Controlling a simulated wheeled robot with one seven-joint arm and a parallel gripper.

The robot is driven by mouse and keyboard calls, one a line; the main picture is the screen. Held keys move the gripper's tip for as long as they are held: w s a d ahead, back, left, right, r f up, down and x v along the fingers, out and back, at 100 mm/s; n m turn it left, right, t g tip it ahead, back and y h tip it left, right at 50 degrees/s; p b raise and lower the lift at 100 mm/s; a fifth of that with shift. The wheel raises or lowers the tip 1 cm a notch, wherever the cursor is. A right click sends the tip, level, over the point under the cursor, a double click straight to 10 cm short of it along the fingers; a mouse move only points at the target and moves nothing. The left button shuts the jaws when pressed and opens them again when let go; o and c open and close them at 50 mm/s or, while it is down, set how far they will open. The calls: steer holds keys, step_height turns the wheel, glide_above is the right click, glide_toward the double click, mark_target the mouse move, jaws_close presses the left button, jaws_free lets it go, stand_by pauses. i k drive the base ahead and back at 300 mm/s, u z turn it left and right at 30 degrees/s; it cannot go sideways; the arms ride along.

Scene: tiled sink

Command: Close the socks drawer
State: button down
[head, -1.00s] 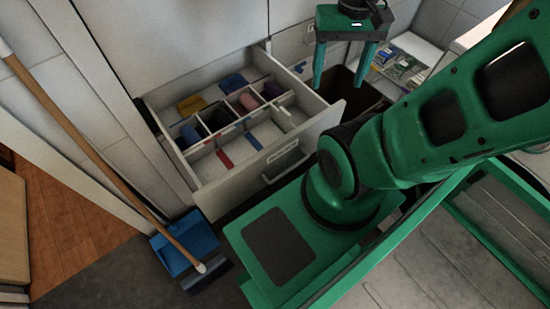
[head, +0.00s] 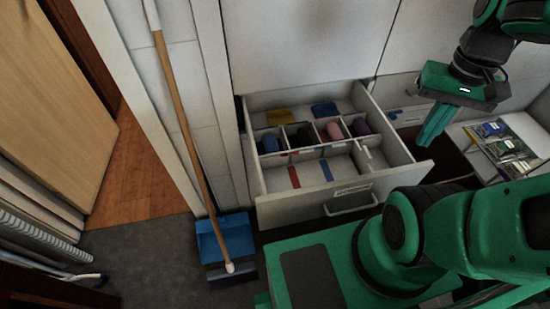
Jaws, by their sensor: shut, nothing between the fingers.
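The socks drawer (head: 290,213) is a white drawer pulled well out of the white cabinet front, with a handle (head: 351,207) and a label on its face. Inside are dividers with rolled socks in blue, pink and dark colours, and yellow and blue cloths at the back. My green gripper (head: 432,129) is above and to the right of the drawer's right wall, pointing down. Its fingers are together and empty. It appears apart from the drawer.
A broom (head: 181,122) leans at the left beside a blue dustpan (head: 226,237). A lower open space at right holds packets (head: 500,143). The wooden door (head: 55,85) stands at far left.

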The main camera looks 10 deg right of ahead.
mark_target(297, 184)
steer(key=u, duration=0.3)
steer(key=k, duration=1.75)
steer(key=z, duration=0.35)
steer(key=i, duration=1.65)
steer(key=u, duration=0.05)
